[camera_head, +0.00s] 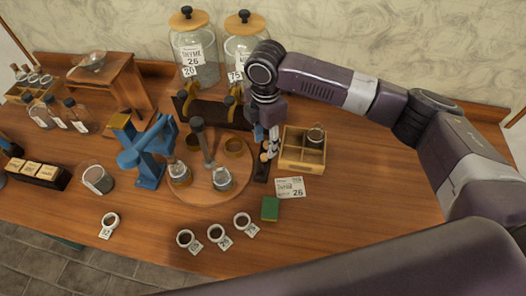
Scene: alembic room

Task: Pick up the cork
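My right gripper (268,128) points down from the end of my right arm, over a narrow dark rack (262,168) near the middle of the table. Small pale tan pieces that look like corks (264,157) show at the rack, just below the fingers. They are too small to tell which one is the cork, or whether the gripper touches one. The gap between the fingers is not clear at this size.
Right of the rack is a wooden compartment box (302,160) with a small jar in it. Left is a round wooden board (207,196) with jars. A blue stand (148,152) and tall glass jars (194,60) stand nearby. The table's right part (375,185) is clear.

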